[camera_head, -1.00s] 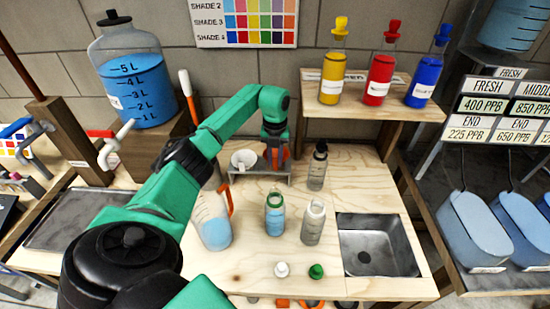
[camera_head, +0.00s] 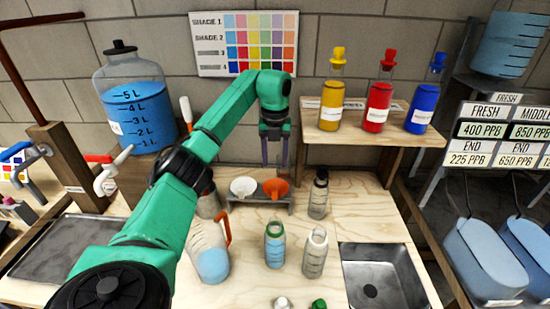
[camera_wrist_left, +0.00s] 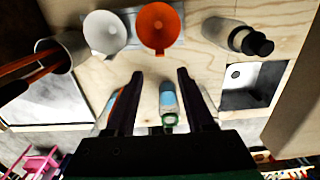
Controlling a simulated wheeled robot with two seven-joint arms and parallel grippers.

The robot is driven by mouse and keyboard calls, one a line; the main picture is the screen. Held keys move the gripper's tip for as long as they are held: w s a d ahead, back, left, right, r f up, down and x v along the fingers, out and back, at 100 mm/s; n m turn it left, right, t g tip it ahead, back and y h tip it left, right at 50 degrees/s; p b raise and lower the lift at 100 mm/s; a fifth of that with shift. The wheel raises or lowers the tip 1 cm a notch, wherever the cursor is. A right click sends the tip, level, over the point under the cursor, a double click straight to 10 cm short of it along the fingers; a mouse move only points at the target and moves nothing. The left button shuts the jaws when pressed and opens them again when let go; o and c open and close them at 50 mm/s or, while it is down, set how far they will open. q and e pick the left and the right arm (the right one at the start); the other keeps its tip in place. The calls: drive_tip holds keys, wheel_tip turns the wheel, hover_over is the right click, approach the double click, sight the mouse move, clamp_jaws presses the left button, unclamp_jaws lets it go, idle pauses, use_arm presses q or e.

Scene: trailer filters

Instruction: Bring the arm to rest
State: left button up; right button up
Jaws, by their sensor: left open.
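My left arm comes in from the left in the head view. Its gripper (camera_head: 275,160) points down above the orange funnel (camera_head: 277,187), apart from it. In the left wrist view the two fingers (camera_wrist_left: 160,90) are spread with nothing between them. The orange funnel (camera_wrist_left: 158,28) sits beside the white funnel (camera_wrist_left: 104,32) on the small stand. A bottle with blue contents (camera_wrist_left: 168,98) shows beyond the gap between the fingers. My right gripper is not in view.
A jug (camera_head: 208,252), a bottle with blue liquid (camera_head: 275,243), a grey bottle (camera_head: 315,252) and a dark-capped bottle (camera_head: 318,195) stand on the wooden counter. The sink (camera_head: 385,280) is at right. A shelf (camera_head: 375,135) holds yellow, red and blue bottles.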

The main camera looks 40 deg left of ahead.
use_arm(q)
wheel_tip(320, 180, up, 2)
drive_tip(key=shift+r, duration=0.15)
idle(0.4)
